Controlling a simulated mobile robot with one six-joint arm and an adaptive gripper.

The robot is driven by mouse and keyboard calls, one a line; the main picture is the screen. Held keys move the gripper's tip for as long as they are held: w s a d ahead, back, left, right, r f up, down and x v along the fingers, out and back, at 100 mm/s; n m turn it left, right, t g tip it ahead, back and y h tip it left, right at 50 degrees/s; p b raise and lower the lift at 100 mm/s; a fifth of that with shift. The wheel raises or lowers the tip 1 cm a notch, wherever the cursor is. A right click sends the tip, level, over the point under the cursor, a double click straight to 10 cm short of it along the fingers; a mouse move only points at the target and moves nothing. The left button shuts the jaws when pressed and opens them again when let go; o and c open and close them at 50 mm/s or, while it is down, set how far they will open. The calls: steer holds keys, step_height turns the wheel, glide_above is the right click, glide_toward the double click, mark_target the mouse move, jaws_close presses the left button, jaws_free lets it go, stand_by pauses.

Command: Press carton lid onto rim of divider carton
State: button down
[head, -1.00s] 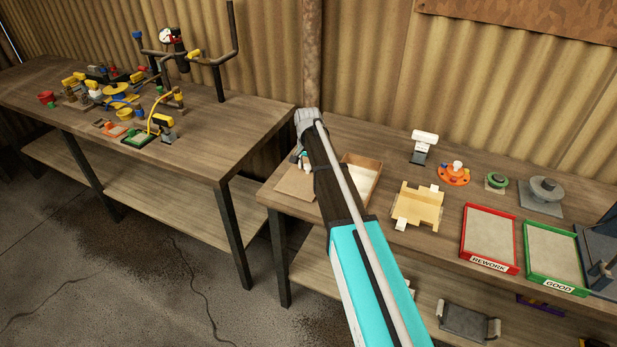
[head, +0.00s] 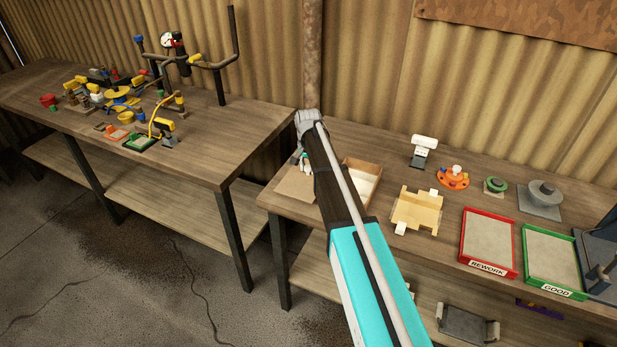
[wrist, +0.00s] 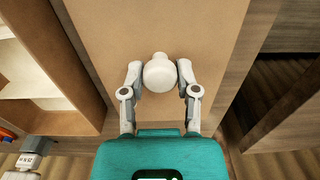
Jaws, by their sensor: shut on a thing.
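The carton lid (head: 289,191) is a flat brown cardboard panel at the left end of the right bench. It fills the middle of the wrist view (wrist: 200,30) and has a white round knob (wrist: 160,72). My gripper (wrist: 160,78) is shut on this knob, one finger at each side. In the head view my arm hides most of the gripper and part of the lid. The divider carton (head: 376,168) stands open just right of the lid. Its brown wall and pale compartments show at the left of the wrist view (wrist: 75,80). The lid is beside the carton, not over its rim.
Right of the carton are a tan fixture (head: 415,210), a white-topped stand (head: 423,150), an orange round part (head: 453,178), a red REWORK tray (head: 488,270) and a green GOOD tray (head: 550,290). A cluttered second bench (head: 200,150) stands left, across a gap.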

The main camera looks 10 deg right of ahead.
mark_target(309, 166)
steer(key=shift+r+p, duration=1.7)
steer(key=shift+r, duration=0.2)
steer(key=s+d+r+p, duration=0.5)
steer(key=s+d, duration=0.4)
steer(key=d, duration=0.4)
steer(key=shift+s+d, duration=0.2)
steer(key=shift+s, duration=0.15)
steer(key=shift+r, duration=0.1)
steer(key=shift+f+b, duration=2.05)
steer(key=shift+f, duration=0.1)
steer(key=shift+f+b, duration=0.8)
steer(key=shift+c, duration=1.3)
jaws_free()
